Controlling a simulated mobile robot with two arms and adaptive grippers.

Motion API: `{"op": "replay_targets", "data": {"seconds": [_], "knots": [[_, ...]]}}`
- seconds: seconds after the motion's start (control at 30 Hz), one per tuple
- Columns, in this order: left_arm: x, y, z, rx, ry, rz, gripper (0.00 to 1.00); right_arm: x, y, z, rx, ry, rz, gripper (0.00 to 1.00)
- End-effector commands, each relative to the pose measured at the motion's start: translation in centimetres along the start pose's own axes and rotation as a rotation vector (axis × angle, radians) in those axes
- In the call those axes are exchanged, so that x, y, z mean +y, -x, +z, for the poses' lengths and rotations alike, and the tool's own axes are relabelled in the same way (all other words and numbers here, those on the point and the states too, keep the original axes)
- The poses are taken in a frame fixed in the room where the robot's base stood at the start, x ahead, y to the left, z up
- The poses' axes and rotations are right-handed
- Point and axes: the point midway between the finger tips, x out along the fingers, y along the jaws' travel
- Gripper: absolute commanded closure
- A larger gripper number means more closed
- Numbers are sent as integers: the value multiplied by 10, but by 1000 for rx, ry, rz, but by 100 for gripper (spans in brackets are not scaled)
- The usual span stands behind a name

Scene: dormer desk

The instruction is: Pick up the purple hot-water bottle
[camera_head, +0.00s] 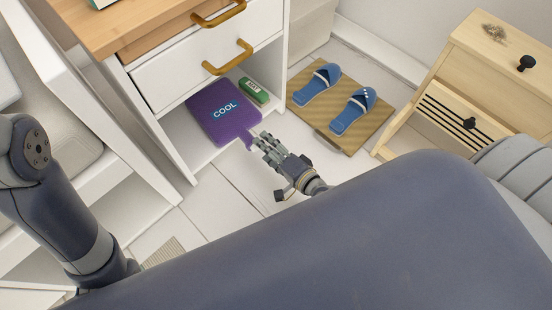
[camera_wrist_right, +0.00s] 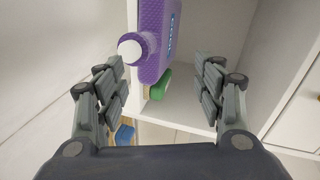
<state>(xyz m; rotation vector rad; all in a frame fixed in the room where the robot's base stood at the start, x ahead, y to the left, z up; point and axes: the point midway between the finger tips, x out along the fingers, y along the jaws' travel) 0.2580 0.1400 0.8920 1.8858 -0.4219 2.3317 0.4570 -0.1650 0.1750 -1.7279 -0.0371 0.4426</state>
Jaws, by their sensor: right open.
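The purple hot-water bottle (camera_head: 222,112), with "COOL" on its face, lies flat in the open bottom compartment of the white desk unit. Its neck end points out toward my right gripper (camera_head: 266,139). In the right wrist view the bottle (camera_wrist_right: 153,63) is ahead, with its white cap (camera_wrist_right: 130,48) toward me. My right gripper (camera_wrist_right: 164,85) is open, its fingers to either side of the cap end and apart from it. My left gripper is out of view; only my left arm shows at the left of the head view.
A woven mat (camera_head: 373,126) with two blue slippers (camera_head: 352,110) lies to the right, near a wooden cabinet (camera_head: 485,55). Bare floor lies before the unit.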

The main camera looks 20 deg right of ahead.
Motion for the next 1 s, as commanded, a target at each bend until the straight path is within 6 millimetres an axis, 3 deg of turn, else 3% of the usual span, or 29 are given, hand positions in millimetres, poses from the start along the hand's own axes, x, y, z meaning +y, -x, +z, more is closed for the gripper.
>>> {"op": "replay_targets", "data": {"seconds": [0.5, 1.0], "knots": [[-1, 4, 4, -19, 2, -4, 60, -8, 14, 10, -23, 1310, -64, 37], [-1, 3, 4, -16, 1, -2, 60, 1, 27, 15, -39, 2588, -108, 37]]}}
